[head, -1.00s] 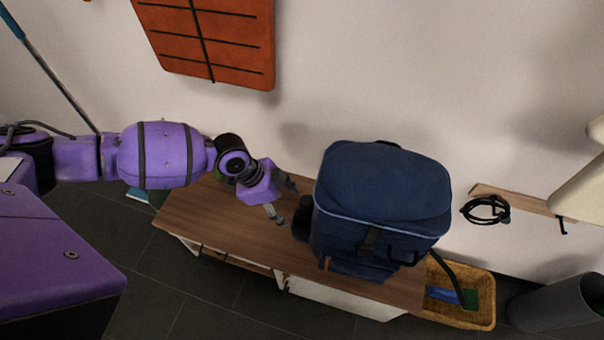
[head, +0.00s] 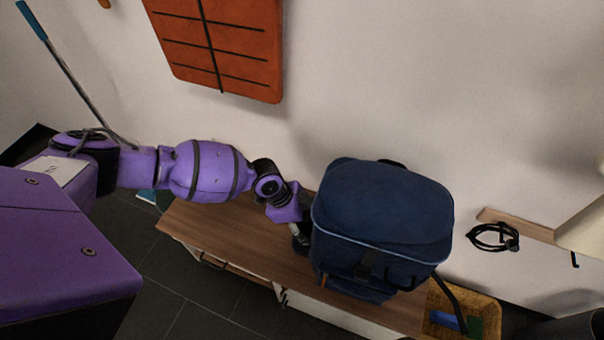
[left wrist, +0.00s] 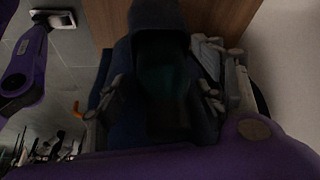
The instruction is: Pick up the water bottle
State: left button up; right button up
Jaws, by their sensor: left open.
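The dark water bottle (left wrist: 167,75) sits at the side of a blue backpack (head: 382,215), which stands on a wooden bench. In the head view the bottle is mostly hidden behind my left gripper (head: 300,236), and only a dark bit shows. In the left wrist view my left gripper (left wrist: 165,95) is open, with one finger on each side of the dark bottle. Shadow hides whether the fingers touch it. My right gripper is not in view.
The wooden bench (head: 225,228) has free room left of the backpack. A wicker basket (head: 487,325) is on the floor at the right. A coiled black cable (head: 494,237) hangs by a small wooden rack. An orange panel (head: 222,45) is on the wall behind.

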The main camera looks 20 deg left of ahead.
pick_arm(q)
jog(key=shift+w, duration=0.1)
grip_shut()
dwell(0.3)
jog(key=shift+r, duration=0.2)
